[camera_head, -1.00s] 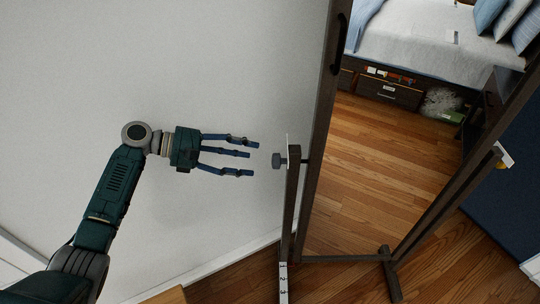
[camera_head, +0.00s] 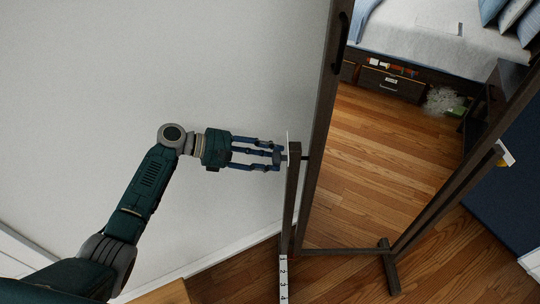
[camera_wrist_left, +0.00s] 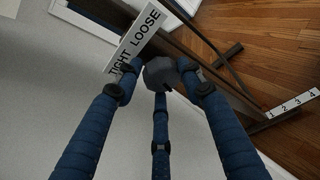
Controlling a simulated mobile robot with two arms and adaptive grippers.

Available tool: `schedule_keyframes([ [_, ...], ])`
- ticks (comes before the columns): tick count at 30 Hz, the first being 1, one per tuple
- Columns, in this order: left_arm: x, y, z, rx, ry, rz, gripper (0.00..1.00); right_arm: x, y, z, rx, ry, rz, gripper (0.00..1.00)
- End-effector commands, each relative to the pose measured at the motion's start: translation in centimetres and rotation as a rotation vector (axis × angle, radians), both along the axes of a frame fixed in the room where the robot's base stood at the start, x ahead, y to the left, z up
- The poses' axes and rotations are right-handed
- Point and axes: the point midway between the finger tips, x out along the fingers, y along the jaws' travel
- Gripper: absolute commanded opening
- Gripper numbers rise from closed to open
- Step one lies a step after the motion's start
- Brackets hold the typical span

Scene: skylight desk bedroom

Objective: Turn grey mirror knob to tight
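The grey mirror knob (camera_wrist_left: 160,73) is a dark grey faceted knob on the left post (camera_head: 292,200) of the mirror stand. In the left wrist view it sits between my fingertips, beside a white plate (camera_wrist_left: 137,36) lettered TIGHT and LOOSE. My left gripper (camera_head: 277,158) reaches it from the left, its three blue fingers drawn in around the knob and seemingly touching it. In the head view the fingers hide most of the knob. My right gripper is not in view.
The dark mirror frame (camera_head: 325,110) stands just right of the knob and reflects a bed and wooden floor. A yellowish knob (camera_head: 499,159) with a white plate is on the far post. A numbered strip (camera_head: 283,280) lies at the left post's foot. The pale wall is behind my arm.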

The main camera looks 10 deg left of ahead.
Motion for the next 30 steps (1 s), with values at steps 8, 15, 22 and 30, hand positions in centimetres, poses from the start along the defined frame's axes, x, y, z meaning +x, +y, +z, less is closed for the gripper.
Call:
schedule_keyframes([
  [8, -0.3, -0.3, 0.2, -0.006, -0.013, -0.009, 0.13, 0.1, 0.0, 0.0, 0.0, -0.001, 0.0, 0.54],
  [15, -0.5, -0.4, 0.1, 0.005, -0.112, -0.012, 0.13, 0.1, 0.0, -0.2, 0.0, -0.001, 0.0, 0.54],
  [22, -0.7, -0.5, -0.2, 0.024, -0.28, -0.012, 0.13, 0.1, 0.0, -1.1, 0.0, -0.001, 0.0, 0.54],
  [30, -0.9, -0.6, -0.5, 0.047, -0.466, -0.015, 0.13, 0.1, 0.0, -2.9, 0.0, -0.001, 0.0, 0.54],
])
